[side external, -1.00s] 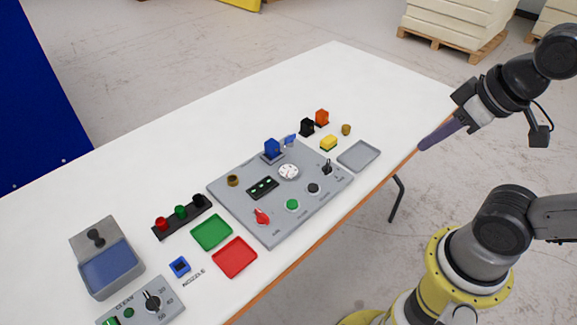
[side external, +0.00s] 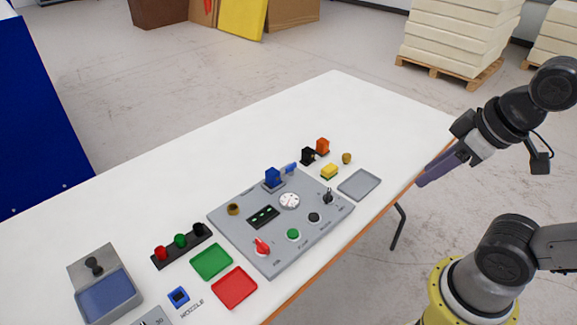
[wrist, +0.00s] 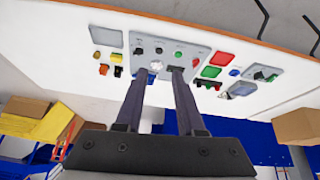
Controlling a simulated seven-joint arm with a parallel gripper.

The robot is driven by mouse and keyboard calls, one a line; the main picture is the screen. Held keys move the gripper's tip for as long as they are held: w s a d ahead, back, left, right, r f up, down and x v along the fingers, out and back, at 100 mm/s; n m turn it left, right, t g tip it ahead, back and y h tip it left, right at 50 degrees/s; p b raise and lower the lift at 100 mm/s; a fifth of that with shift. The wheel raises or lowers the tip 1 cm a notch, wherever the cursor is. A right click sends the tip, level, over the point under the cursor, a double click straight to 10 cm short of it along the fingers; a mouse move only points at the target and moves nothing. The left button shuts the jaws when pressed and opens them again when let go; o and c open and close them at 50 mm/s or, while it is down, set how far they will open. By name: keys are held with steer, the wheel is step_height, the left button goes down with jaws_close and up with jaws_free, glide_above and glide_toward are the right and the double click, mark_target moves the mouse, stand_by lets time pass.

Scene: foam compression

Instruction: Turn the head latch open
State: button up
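A grey control panel (side external: 232,216) lies flat on the white table. At its far edge stands a blue block (side external: 273,178) with a small blue lever (side external: 290,168) beside it, which looks like the head latch. The lever points toward the right; its exact angle is too small to tell. My gripper (side external: 421,180) is in the air by the table's right edge, well away from the panel. In the wrist view my gripper (wrist: 160,72) has its two long dark fingers apart, with nothing between them. The fingers cover part of the panel there.
The panel carries a red knob (side external: 262,247), a green button (side external: 293,235), a white dial (side external: 290,201) and a black switch (side external: 328,196). A grey tray (side external: 359,185), yellow block (side external: 330,172), green tray (side external: 211,262) and red tray (side external: 235,288) lie nearby. The table's far part is bare.

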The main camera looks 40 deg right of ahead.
steer(key=w+r+n, duration=0.9)
steer(key=r, duration=0.1)
steer(key=n+g, duration=0.6)
steer(key=n, duration=0.2)
glide_above(291, 165)
step_height(291, 165, down, 23)
step_height(291, 165, down, 14)
steer(key=shift+r, duration=0.1)
